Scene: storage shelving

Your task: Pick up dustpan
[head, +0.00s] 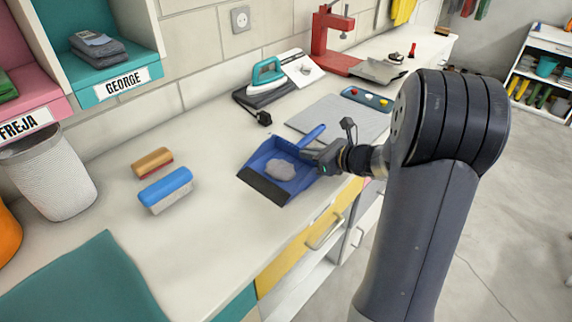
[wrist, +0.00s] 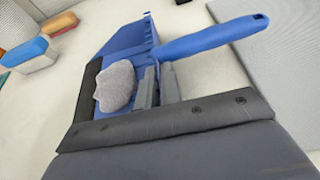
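The blue dustpan (head: 259,163) lies on the white counter near its front edge, with a dark front lip and a grey lump (head: 280,170) in its pan. Its blue handle (head: 312,136) points back and right. My gripper (head: 318,155) is at the dustpan's right side, close to the base of the handle. In the wrist view the two grey fingers (wrist: 158,82) stand near each other, with their tips at the lower edge of the handle (wrist: 212,39) and the lump (wrist: 115,87) on their left. Whether they grip the handle is unclear.
A blue brush (head: 166,187) and a wooden brush (head: 152,162) lie to the left. A grey mat (head: 340,119) lies behind the handle. An iron (head: 267,73) and red press (head: 330,45) stand farther back. Counter between brushes and dustpan is clear.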

